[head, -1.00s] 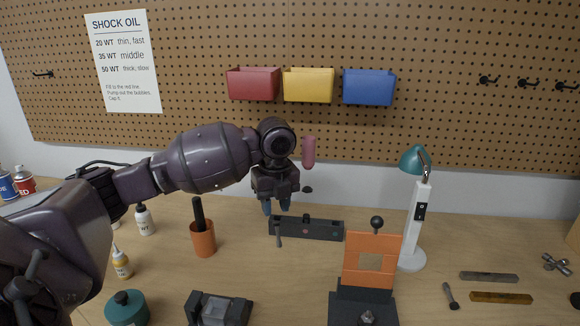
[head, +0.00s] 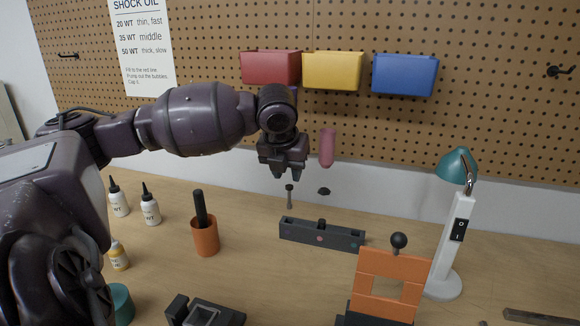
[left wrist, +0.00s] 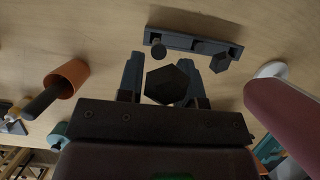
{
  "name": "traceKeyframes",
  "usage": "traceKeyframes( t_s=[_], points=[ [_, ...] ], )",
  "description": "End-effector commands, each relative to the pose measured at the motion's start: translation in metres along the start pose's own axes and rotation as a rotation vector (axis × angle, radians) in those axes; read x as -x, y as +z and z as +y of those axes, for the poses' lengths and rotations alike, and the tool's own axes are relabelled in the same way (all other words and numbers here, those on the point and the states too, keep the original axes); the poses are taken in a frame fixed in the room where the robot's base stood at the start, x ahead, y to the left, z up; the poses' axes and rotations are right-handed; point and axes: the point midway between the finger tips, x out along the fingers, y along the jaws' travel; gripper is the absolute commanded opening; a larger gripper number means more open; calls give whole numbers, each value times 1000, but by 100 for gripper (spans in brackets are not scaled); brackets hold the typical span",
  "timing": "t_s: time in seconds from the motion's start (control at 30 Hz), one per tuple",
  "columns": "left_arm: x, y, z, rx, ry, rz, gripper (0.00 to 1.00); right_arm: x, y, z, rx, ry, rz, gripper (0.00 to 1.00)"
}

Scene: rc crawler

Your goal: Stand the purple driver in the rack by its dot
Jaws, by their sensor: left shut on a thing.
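My left gripper (head: 284,174) points down above the left part of the dark rack (head: 300,233), shut on a driver. In the left wrist view its dark hexagonal end (left wrist: 167,85) shows between the fingers; its colour is hard to tell. Below the fingers its dark collar and grey shaft (head: 289,197) hang upright, with the lower end apparently just above the rack. The rack also shows in the left wrist view (left wrist: 180,42). My right gripper is not in view.
A pink capsule-shaped handle (head: 328,148) stands close right of my gripper, in line with a dark disc and the rack's middle. An orange cup (head: 205,240) is left, an orange stand (head: 392,268) front right, a lamp (head: 460,220) farther right. Bins hang behind.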

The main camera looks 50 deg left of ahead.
Motion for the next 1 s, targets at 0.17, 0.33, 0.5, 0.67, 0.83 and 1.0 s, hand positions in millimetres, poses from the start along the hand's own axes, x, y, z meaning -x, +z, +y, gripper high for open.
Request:
traceKeyframes(
  t_s=[0.17, 0.33, 0.5, 0.67, 0.83, 1.0],
  points=[
    [-14, -6, 0, -1, 3, 4, 9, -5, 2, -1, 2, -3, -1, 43],
    [-24, -10, 0, 0, 3, 4, 9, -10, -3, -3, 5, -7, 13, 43],
    [-32, -13, 0, 1, 1, 1, 9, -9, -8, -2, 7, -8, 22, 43],
    [-41, -17, 0, 1, 1, 2, 9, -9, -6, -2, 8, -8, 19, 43],
    [-51, -21, 0, 1, 1, 1, 9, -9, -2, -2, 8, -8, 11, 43],
    [-59, -24, 0, 1, 1, 2, 9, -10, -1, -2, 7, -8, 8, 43]
  ],
)
